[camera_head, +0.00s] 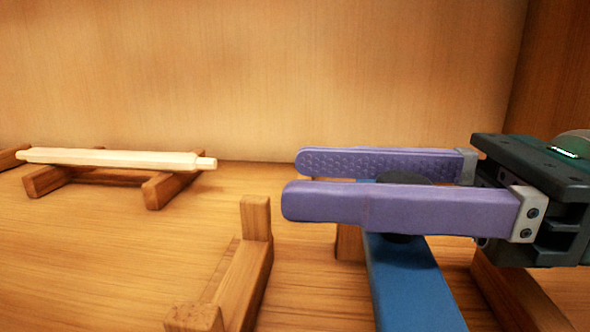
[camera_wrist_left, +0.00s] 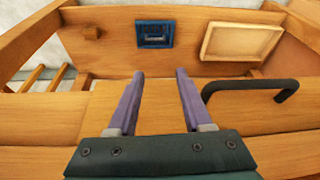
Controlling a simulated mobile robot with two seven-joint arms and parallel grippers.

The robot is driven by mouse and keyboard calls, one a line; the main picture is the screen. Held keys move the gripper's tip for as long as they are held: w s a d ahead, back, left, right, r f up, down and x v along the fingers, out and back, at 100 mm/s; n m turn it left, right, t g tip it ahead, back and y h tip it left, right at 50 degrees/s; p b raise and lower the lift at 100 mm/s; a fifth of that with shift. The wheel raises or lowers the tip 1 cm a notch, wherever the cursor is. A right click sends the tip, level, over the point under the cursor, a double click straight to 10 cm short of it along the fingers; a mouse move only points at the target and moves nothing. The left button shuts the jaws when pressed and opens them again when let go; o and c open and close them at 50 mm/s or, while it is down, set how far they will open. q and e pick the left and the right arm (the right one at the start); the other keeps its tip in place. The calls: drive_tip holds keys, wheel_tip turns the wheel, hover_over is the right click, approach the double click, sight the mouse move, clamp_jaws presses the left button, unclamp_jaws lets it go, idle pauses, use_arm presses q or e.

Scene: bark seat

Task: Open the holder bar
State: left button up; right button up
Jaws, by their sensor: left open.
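A flat blue bar (camera_head: 415,285) with a black knob (camera_head: 400,178) lies at the lower right of the head view. I cannot tell whether this is the holder bar. My right gripper (camera_head: 295,180) reaches in from the right, its two purple fingers apart, one on each side of the knob. The near finger hides part of the knob, so I cannot tell whether they touch it. My left gripper (camera_wrist_left: 158,75) is open and empty in the left wrist view, over a wooden surface. A dark bar-shaped handle (camera_wrist_left: 250,84) is just right of its fingers.
A pale bar (camera_head: 110,158) rests across a wooden rack (camera_head: 160,190) at the left. A wooden bracket (camera_head: 250,265) stands left of the blue bar. The left wrist view shows a blue-framed panel (camera_wrist_left: 155,44) and a cream panel (camera_wrist_left: 238,42) on a wooden wall.

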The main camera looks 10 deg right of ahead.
clamp_jaws()
idle(1.1)
